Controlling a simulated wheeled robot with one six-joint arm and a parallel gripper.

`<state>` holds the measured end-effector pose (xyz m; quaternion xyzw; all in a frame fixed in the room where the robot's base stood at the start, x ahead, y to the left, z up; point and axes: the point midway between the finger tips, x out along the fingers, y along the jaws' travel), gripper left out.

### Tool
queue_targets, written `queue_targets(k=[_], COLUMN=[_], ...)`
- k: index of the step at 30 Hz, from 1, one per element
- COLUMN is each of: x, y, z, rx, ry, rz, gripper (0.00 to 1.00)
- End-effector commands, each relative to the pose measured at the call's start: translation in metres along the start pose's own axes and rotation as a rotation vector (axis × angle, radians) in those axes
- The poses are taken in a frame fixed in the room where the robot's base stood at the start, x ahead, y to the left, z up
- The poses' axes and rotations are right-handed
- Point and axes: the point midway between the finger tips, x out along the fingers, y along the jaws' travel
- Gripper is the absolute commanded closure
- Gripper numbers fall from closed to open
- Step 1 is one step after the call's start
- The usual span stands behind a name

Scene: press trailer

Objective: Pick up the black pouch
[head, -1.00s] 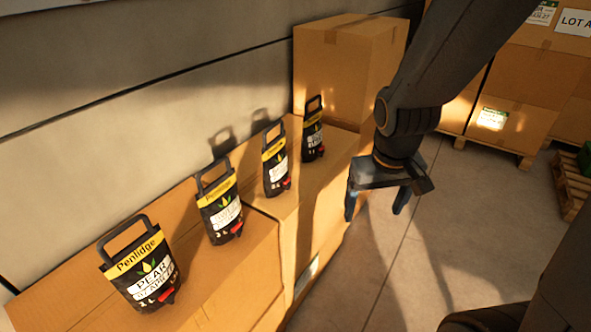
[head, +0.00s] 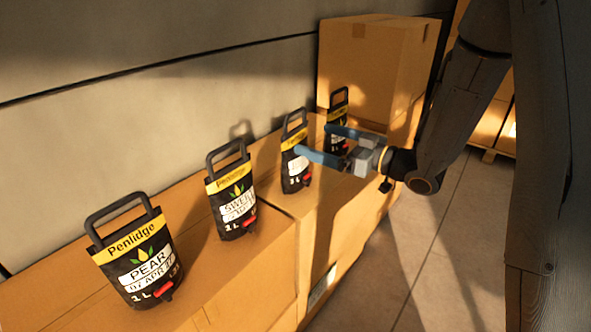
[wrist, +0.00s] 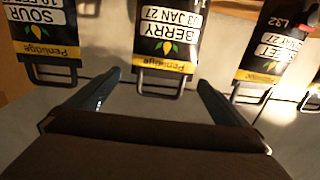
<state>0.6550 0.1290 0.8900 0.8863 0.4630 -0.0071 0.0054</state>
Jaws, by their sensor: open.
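Several black pouches with yellow bands and grey loop handles stand in a row on the cardboard boxes. The nearest is marked PEAR (head: 138,262). The SWEET pouch (head: 232,205) stands behind it, then a third pouch (head: 293,178) and a farthest one (head: 339,98). My gripper (head: 313,138) is open and empty, its blue fingers reaching toward the third and farthest pouches and partly covering them. In the wrist view, the BERRY pouch (wrist: 168,30) appears upside down, centred ahead between the fingers (wrist: 159,78), with the SOUR pouch (wrist: 46,28) and the SWEET pouch (wrist: 272,45) either side.
A tall cardboard box (head: 370,65) stands just behind the farthest pouch. A grey panelled wall (head: 150,100) runs along the back of the row. The cardboard boxes (head: 250,285) under the pouches drop to open tiled floor (head: 405,260) at the right.

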Motion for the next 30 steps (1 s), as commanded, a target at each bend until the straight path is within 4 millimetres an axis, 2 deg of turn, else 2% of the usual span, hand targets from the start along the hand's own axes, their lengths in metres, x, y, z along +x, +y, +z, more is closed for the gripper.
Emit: queue_targets(k=[11,19,29,30], x=[0.034,0.07,0.077,0.077], y=[-0.005,-0.006,-0.006,-0.006], z=[-0.004,-0.006,-0.006,-0.006], rx=[0.003,0.004,0.003,0.003], ry=[0.019,0.018,0.018,0.018], rz=[-0.019,-0.018,-0.015,-0.015], gripper=[0.0,0.0,0.0,0.05])
